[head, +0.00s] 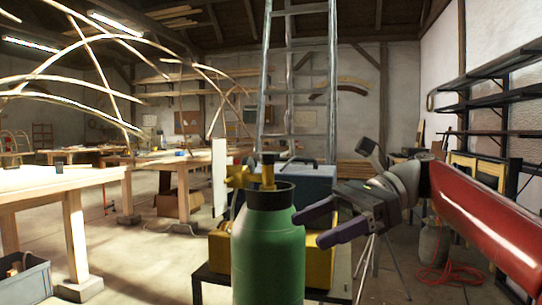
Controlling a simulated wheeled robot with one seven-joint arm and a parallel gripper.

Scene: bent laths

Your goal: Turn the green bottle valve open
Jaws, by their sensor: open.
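The green bottle (268,252) stands upright in the lower middle of the head view, with a dark collar at its neck. Its brass-yellow valve (267,173) rises from the top, with a knob pointing left. My gripper (308,228) is just right of the bottle's shoulder in the picture, lower than the valve. Its two dark fingers are spread and point left, with nothing seen between them. I cannot tell from this one view whether a finger touches the bottle. The bottle's base is out of frame.
A blue-grey case (306,186) and a yellow box (320,258) stand behind the bottle. A metal ladder (333,100) rises behind them. A wooden workbench (60,180) is at left, a grey bin (30,285) at lower left. Red hose (450,274) lies on the floor at right.

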